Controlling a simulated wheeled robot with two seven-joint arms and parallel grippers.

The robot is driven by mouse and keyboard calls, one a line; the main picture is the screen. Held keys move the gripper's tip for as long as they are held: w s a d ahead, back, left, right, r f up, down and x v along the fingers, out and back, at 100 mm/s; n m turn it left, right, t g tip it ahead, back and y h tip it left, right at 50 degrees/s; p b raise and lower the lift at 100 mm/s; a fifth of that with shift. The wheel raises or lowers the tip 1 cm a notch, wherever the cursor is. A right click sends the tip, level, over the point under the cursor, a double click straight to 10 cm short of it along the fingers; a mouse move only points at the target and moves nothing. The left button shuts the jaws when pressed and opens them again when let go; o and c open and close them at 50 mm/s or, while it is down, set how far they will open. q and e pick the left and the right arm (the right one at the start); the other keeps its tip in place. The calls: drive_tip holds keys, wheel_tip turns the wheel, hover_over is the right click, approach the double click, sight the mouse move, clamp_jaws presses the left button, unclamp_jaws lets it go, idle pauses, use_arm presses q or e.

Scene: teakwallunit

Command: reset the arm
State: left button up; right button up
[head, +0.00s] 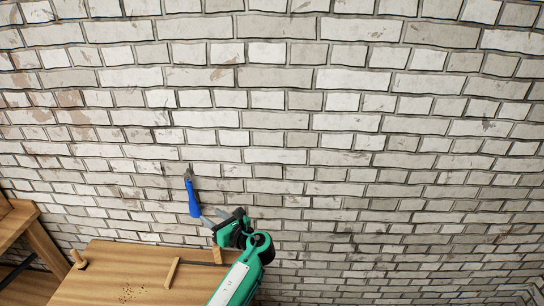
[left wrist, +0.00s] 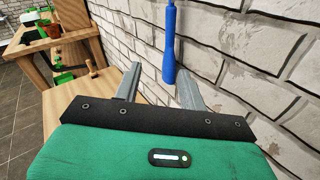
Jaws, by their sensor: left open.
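My left gripper (head: 212,217) reaches up from the bottom of the head view, its green and black body in front of the brick wall. Its two grey fingers are apart, also in the left wrist view (left wrist: 159,72), and nothing is held between them. A blue-handled tool with a grey head (head: 193,197) is upright against the wall, just beyond the fingertips. In the left wrist view, the lower end of its blue handle (left wrist: 170,45) shows between the fingers, nearer the right one. I cannot tell whether they touch. My right gripper is not in view.
The white brick wall (head: 330,130) fills most of the head view. A wooden table (head: 90,275) lies below left, with a small wooden peg (head: 77,259) and a wooden strip (head: 172,273) on it. In the left wrist view, another wooden table holds plant pots (left wrist: 52,28).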

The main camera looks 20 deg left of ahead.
use_arm(q)
drive_tip(key=s+d+f+n+g+h, duration=0.1)
drive_tip(key=s+d+f+n+h, duration=0.1)
drive_tip(key=s+f+n+h, duration=0.5)
drive_tip(key=s+d+f+n+g+h, duration=0.1)
drive_tip(key=s+d+f+n+h, duration=0.15)
drive_tip(key=s+n, duration=0.6)
drive_tip(key=s+d+r+n+h, duration=0.1)
drive_tip(key=s+d+n+h, duration=0.25)
drive_tip(key=s, duration=0.55)
drive_tip(key=s+d+r+n+h, duration=0.25)
drive_tip(key=s+d+n, duration=0.2)
drive_tip(key=s, duration=0.55)
wheel_tip(320, 180, down, 31)
drive_tip(key=d+g+b, duration=0.1)
drive_tip(key=g, duration=0.1)
drive_tip(key=s+a+f, duration=0.1)
drive_tip(key=s+f, duration=0.8)
drive_tip(key=f, duration=0.2)
drive_tip(key=s+a+f+m+g+b, duration=0.1)
drive_tip(key=s+a+f, duration=0.1)
drive_tip(key=s+f, duration=0.8)
drive_tip(key=shift+s+a+f, duration=0.25)
drive_tip(key=shift+a+f, duration=0.05)
drive_tip(key=shift+f, duration=0.5)
drive_tip(key=shift+h, duration=0.25)
